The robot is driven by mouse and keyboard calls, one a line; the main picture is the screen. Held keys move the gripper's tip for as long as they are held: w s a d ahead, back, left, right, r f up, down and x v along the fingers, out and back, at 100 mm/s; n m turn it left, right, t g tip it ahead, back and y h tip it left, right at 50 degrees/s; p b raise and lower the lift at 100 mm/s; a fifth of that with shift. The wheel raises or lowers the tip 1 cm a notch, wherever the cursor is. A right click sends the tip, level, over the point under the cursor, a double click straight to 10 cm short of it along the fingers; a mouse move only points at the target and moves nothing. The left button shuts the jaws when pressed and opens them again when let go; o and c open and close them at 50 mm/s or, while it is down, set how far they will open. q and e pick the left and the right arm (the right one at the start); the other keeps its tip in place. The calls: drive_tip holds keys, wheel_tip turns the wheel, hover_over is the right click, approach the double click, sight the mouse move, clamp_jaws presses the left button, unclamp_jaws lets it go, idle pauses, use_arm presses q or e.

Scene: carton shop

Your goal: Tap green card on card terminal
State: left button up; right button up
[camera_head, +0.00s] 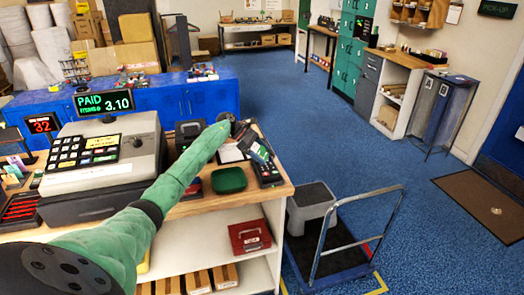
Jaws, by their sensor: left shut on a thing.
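My left arm reaches in from the lower left over the counter, and my left gripper (245,137) is at the counter's right end. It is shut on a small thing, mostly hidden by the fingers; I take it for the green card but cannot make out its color. The card terminal (269,175), dark with a keypad, lies on the counter just below and right of the gripper. Its upper part is close to the fingers, and I cannot tell whether they touch. My right gripper is out of view.
A cash register (105,158) stands on the counter at left. A green dish (229,180) sits left of the terminal. A black device (189,132) stands behind my forearm. A red box (249,236) is on the shelf below. A trolley (335,250) stands on the floor at right.

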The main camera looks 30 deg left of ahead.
use_arm(q)
drive_tip(key=shift+r+b, duration=0.55)
drive_tip(key=shift+r, duration=4.45)
